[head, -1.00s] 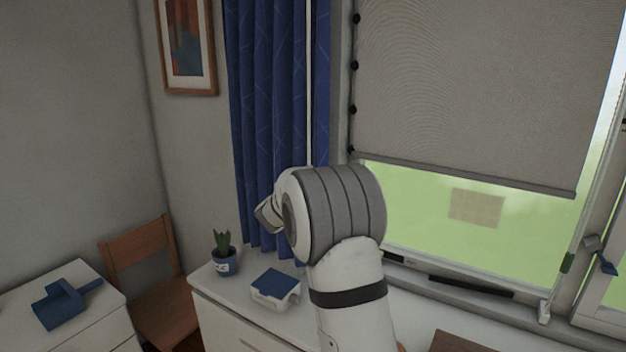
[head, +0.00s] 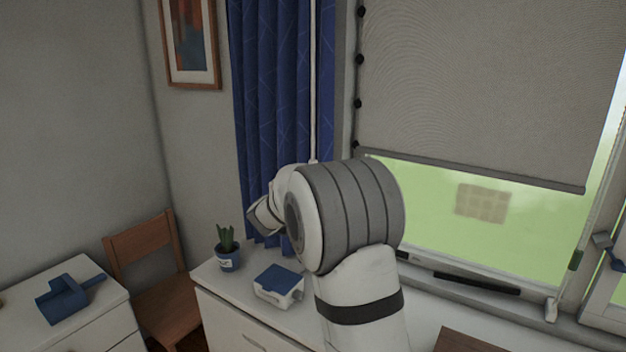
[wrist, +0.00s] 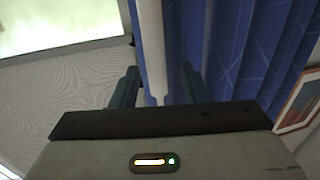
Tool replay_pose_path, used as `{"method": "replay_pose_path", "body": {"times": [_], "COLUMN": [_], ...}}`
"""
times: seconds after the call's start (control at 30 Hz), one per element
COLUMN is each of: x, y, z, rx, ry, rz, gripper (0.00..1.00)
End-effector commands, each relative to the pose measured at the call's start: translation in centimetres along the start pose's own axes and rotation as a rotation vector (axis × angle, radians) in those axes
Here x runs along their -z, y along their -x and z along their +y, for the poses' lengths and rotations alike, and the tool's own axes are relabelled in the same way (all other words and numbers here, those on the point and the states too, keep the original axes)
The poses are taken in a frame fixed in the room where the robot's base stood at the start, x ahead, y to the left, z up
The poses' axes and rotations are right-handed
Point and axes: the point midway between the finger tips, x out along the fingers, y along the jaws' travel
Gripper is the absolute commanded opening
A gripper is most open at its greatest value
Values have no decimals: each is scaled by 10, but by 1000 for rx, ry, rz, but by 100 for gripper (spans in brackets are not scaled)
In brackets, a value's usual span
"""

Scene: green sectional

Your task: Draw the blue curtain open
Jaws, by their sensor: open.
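The blue curtain (head: 275,110) hangs in folds left of the window, gathered in a narrow width. A thin white rod (head: 313,80) hangs upright in front of its right part. In the wrist view, my gripper (wrist: 160,88) is open, with one dark finger on each side of the white rod (wrist: 151,45). I cannot tell whether either finger touches the rod. Blue curtain folds (wrist: 245,50) fill the right of that view behind the fingers. In the head view, my arm hides the fingers and the rod's lower end.
A grey roller blind (head: 480,90) covers the window's upper part. Below the curtain, a white cabinet (head: 225,290) bears a potted plant (head: 228,258) and a blue-lidded box (head: 279,284). A wooden chair (head: 145,245) and a blue scoop (head: 65,298) are at left.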

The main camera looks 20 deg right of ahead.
Motion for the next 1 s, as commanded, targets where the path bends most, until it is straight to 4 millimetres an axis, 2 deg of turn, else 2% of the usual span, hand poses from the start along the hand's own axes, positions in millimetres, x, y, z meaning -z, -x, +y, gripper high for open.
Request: {"method": "replay_pose_path", "body": {"times": [0.1,0.23,0.77,0.87,1.0], "x": [-2,-1,1,6,15], "y": [20,33,38,44,73], "z": [-1,-1,0,-4,-16], "rx": [2,2,6,61,260], "ry": [-2,-1,-2,-12,-35], "rz": [0,1,-1,-15,-85], "gripper": [41,41,41,41,41]}}
